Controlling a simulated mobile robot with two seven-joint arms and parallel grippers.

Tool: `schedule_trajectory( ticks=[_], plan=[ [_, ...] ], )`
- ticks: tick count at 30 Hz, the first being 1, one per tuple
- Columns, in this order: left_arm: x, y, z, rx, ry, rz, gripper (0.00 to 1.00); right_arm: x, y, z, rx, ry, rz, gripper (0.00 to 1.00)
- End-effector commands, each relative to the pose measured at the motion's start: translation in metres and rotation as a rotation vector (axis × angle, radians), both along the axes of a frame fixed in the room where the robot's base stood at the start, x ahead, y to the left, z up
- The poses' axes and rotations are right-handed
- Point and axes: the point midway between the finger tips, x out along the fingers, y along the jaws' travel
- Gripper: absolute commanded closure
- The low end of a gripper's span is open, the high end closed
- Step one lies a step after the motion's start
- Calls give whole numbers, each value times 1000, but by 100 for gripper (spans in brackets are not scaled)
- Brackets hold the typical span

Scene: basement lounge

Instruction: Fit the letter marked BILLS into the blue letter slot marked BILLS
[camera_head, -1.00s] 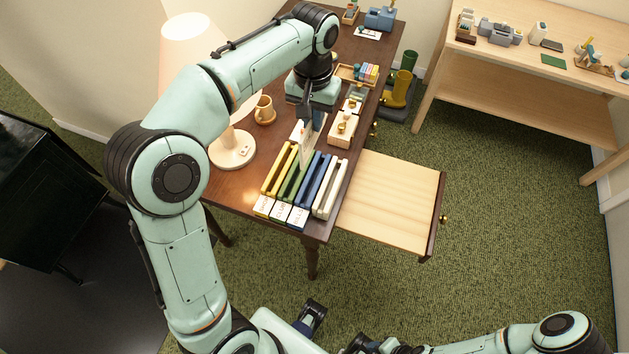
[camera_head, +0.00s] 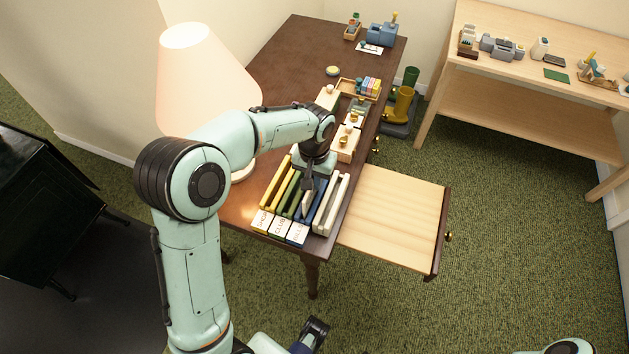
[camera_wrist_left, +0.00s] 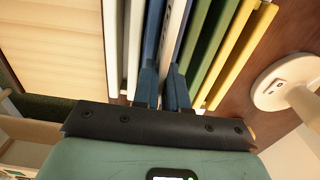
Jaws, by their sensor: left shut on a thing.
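My left gripper (camera_head: 307,187) points down over the row of letter slots and is shut on the pale letter (camera_head: 306,204). In the left wrist view, the letter (camera_wrist_left: 173,35) shows as a pale strip between the two walls of the blue letter slot (camera_wrist_left: 153,28), ahead of my fingertips (camera_wrist_left: 162,90). In the head view, the blue slot (camera_head: 325,204) has a white front label (camera_head: 298,235) reading BILLS. The letter's lower part and any marking on it are hidden, so its depth cannot be told.
Yellow (camera_head: 274,186) and green (camera_head: 288,195) slots stand left of the blue one, a white slot (camera_head: 337,205) right. A lamp (camera_head: 205,80) stands close to my left arm. An open drawer (camera_head: 392,215) juts out right. Small boxes (camera_head: 347,140) stand behind.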

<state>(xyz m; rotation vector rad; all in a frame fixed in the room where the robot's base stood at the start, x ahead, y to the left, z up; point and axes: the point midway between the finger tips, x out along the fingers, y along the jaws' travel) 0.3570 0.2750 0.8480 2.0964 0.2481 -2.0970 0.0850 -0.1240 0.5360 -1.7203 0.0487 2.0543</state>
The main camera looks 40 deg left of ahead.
Motion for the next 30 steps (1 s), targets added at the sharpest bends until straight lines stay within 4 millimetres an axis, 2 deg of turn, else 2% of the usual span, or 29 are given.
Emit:
schedule_trajectory(
  ticks=[3,14,15,17,26,30],
  plan=[
    [0,0,-7,0,0,0,100,0,0,-1,0,-1,0,57],
    [0,0,-11,0,-1,1,100,1,0,-3,-1,-4,-1,57],
    [0,0,-11,-1,-1,1,78,1,0,-2,-1,-4,-1,57],
    [0,0,-10,0,-1,1,62,1,0,-2,-1,-4,-1,57],
    [0,0,-9,-1,-1,1,62,1,0,-1,0,-3,-1,57],
    [1,0,4,0,-5,1,62,0,0,1,0,-1,0,57]
  ],
)
